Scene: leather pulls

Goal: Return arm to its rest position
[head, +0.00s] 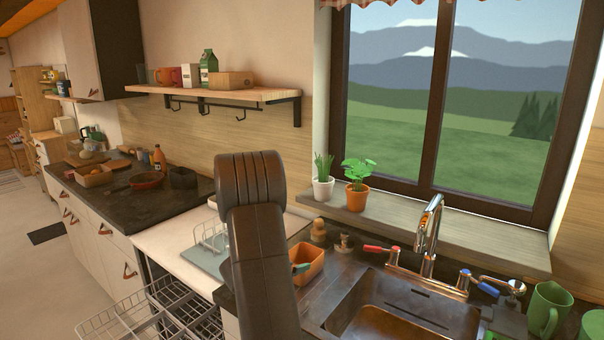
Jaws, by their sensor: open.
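My arm stands upright in the middle of the head view as dark brown, rounded links. Its upper part is bent over, and it hides part of the counter and wall behind it. My gripper does not show in this view. The lower cabinet fronts at the left have leather pulls (130,270). Whether any drawer there stands slightly open is hard to tell.
Wire dish racks (150,305) stick out at the lower left, close to my arm. The sink (385,325) with a chrome faucet (428,235) is at the right. An orange container (308,264) stands beside my arm. Potted plants (357,190) stand on the sill.

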